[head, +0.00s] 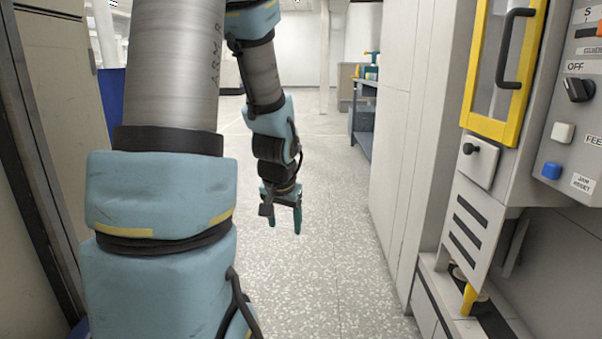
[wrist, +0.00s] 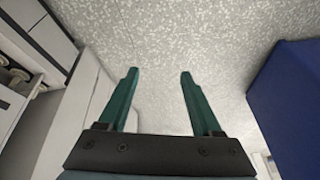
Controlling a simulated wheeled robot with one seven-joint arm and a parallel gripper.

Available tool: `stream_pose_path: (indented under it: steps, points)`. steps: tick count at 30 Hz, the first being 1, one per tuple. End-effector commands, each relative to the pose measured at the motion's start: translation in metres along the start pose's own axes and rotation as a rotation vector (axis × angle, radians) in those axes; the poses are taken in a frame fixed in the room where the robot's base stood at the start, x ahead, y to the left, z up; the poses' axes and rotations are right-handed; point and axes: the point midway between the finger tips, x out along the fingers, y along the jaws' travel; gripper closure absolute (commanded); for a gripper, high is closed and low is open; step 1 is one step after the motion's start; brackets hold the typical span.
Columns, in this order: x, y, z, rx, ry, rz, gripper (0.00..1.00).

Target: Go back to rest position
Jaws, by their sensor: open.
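My gripper (head: 287,212) hangs at the end of my arm over the speckled floor in the head view, fingers pointing down. In the wrist view my gripper (wrist: 158,78) shows two green fingers spread apart with nothing between them. Only floor lies beyond the fingertips. It touches nothing that I can see.
A machine with a yellow-framed door (head: 503,68) and a control panel (head: 574,100) stands at right, beside pale cabinets (head: 412,130). A blue surface (wrist: 293,105) is at right in the wrist view. The floor (head: 325,265) is open along the aisle. A bench (head: 362,115) stands farther back.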

Motion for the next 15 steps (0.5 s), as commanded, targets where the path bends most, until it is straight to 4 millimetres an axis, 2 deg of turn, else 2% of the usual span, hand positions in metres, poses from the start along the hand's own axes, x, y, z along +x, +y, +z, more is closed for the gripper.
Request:
stream_pose_path:
  steps: [1, 3, 8, 9, 15]
  points:
    - [-0.014, -0.003, 0.021, -0.051, -0.046, -0.002, 0.34]
    - [-0.029, -0.002, 0.050, -0.118, -0.114, 0.005, 0.34]
    - [-0.061, 0.009, 0.109, -0.260, -0.250, 0.045, 0.34]
    - [-0.074, 0.006, 0.098, -0.248, -0.242, 0.042, 0.34]
    - [-0.113, 0.002, 0.081, -0.245, -0.241, 0.041, 0.34]
